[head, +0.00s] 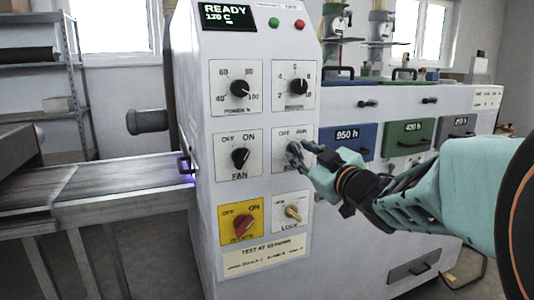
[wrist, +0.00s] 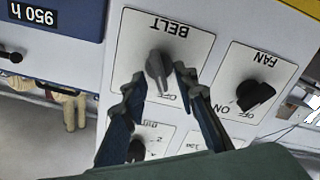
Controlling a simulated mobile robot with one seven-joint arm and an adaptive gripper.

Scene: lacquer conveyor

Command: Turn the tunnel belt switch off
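The belt switch is a grey knob on a white plate marked BELT (wrist: 159,66), seen upside down in the wrist view. One end of the knob points down in that view, near the OFF word; the other position's word is hidden behind a finger. My gripper (wrist: 160,73) is open, with one fingertip on each side of the knob and small gaps seeming to remain. In the head view my gripper (head: 304,153) is at the panel's middle right plate and covers part of the knob and its label.
The FAN knob (head: 240,158) is left of the belt plate. The POWER knob (head: 240,89) and another black knob (head: 297,87) sit above. A red knob on yellow (head: 243,226) and a brass LOCK key switch (head: 292,212) sit below. A screen (head: 221,16) reads READY. Coloured drawers (head: 407,138) stand right.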

